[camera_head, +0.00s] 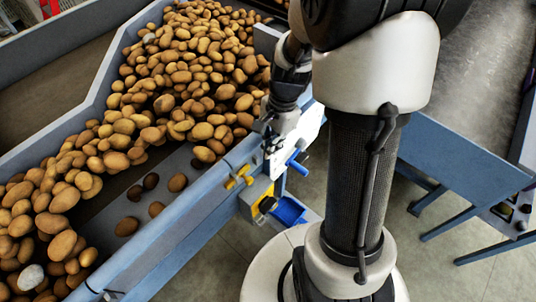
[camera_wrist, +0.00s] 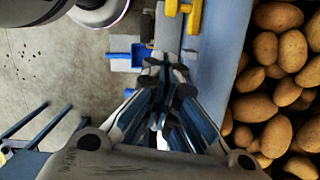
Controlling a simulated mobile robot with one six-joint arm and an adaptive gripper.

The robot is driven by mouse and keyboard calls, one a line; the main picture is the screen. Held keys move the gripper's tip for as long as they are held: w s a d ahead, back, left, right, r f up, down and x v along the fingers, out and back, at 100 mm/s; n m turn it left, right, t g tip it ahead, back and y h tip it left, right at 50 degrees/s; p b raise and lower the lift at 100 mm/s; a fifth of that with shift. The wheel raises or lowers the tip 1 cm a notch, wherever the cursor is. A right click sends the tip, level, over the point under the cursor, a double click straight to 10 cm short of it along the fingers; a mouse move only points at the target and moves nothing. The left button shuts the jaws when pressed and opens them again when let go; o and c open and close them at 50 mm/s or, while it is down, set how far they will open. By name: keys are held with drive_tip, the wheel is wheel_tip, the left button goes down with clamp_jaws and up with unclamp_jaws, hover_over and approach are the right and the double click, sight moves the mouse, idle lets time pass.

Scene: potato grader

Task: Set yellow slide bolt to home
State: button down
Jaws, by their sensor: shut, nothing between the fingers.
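A yellow fitting with stubby handles, which looks like the yellow slide bolt (camera_head: 238,177), sits on the blue side wall of the potato conveyor. It also shows at the top of the wrist view (camera_wrist: 184,8), partly cut off by the frame edge. My gripper (camera_head: 270,138) is at the white panel, above and to the right of the bolt and apart from it. In the wrist view my gripper's fingertips (camera_wrist: 165,63) are together with nothing between them. I cannot tell the bolt's exact slide position.
A white panel (camera_head: 305,128) with a blue handle (camera_head: 297,165) stands beside the bolt. A yellow box (camera_head: 262,197) with a black knob and a blue tray (camera_head: 289,210) are below. Potatoes (camera_head: 190,75) fill the conveyor. Open floor (camera_head: 215,265) lies in front.

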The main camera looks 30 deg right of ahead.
drive_tip(key=r, duration=0.2)
drive_tip(key=r+p, duration=0.1)
drive_tip(key=r, duration=0.2)
drive_tip(key=shift+d+r, duration=0.25)
drive_tip(key=shift+r, duration=0.15)
drive_tip(key=s+a+r+n+t+h+b, duration=0.1)
drive_tip(key=s+a+r+n+t, duration=0.1)
drive_tip(key=s+a+r+n, duration=0.2)
drive_tip(key=s+a+r+n+t+h+b, duration=0.1)
drive_tip(key=s+a+r+n+t, duration=0.2)
drive_tip(key=s+a+r+n, duration=0.2)
drive_tip(key=s+r+n, duration=0.2)
drive_tip(key=s+n, duration=0.2)
drive_tip(key=n, duration=0.2)
drive_tip(key=shift+s+a+r+n, duration=0.2)
drive_tip(key=shift+s+r+n, duration=0.1)
drive_tip(key=shift+s+r, duration=0.1)
